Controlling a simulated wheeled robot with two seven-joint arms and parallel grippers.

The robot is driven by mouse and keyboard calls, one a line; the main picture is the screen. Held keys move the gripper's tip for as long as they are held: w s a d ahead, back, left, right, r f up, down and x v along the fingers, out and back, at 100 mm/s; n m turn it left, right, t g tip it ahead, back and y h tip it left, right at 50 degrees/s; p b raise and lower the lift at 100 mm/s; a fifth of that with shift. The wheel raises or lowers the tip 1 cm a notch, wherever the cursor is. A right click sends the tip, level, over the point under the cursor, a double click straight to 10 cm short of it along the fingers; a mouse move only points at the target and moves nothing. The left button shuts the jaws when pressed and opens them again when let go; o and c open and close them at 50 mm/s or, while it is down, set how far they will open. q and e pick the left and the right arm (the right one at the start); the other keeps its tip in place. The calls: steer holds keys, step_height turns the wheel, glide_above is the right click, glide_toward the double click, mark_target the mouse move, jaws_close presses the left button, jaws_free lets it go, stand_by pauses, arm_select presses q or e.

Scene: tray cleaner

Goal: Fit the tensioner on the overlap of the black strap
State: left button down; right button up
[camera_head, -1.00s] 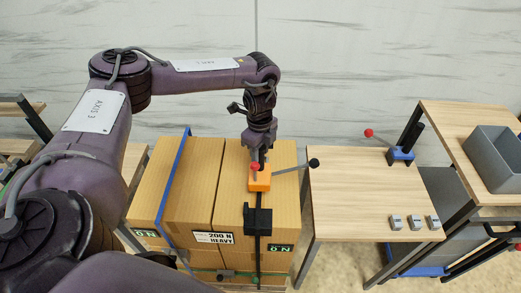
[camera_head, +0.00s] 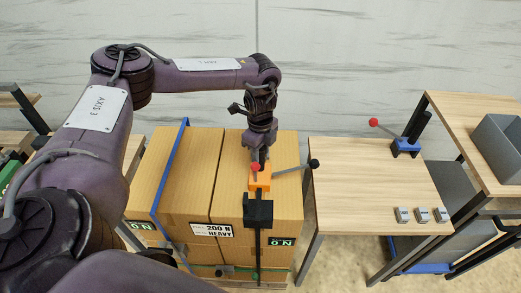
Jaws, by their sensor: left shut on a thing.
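An orange tensioner (camera_head: 260,180) with a red ball and a grey lever ending in a black ball sits on top of the right carton, over the line of the black strap (camera_head: 257,240). My left gripper (camera_head: 259,163) is above it and shut on it. A black block (camera_head: 258,213) lies on the strap at the carton's front top edge, just in front of the tensioner. The strap runs down the carton's front face. Whether the tensioner is around the strap overlap is hidden. My right gripper is not in view.
A blue strap (camera_head: 170,175) crosses the left carton (camera_head: 148,180). To the right, a wooden table (camera_head: 355,190) holds a blue tool (camera_head: 405,147) with a red-ball lever and several small grey buckles (camera_head: 422,214). A grey bin (camera_head: 500,145) stands on a shelf at far right.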

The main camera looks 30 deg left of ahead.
arm_select(q)
steer(key=shift+w, duration=0.1)
steer(key=c, duration=0.9)
jaws_free()
steer(key=shift+d+r, duration=0.1)
steer(key=shift+o, duration=0.2)
steer(key=shift+s+f, duration=0.2)
steer(key=shift+w+r+b, duration=0.1)
steer(key=shift+r+b, duration=0.2)
steer(key=shift+r, duration=0.15)
step_height(320, 180, up, 6)
steer(key=shift+r+b, duration=0.1)
steer(key=shift+b, duration=0.35)
steer(key=shift+r, duration=0.55)
steer(key=shift+f, duration=0.15)
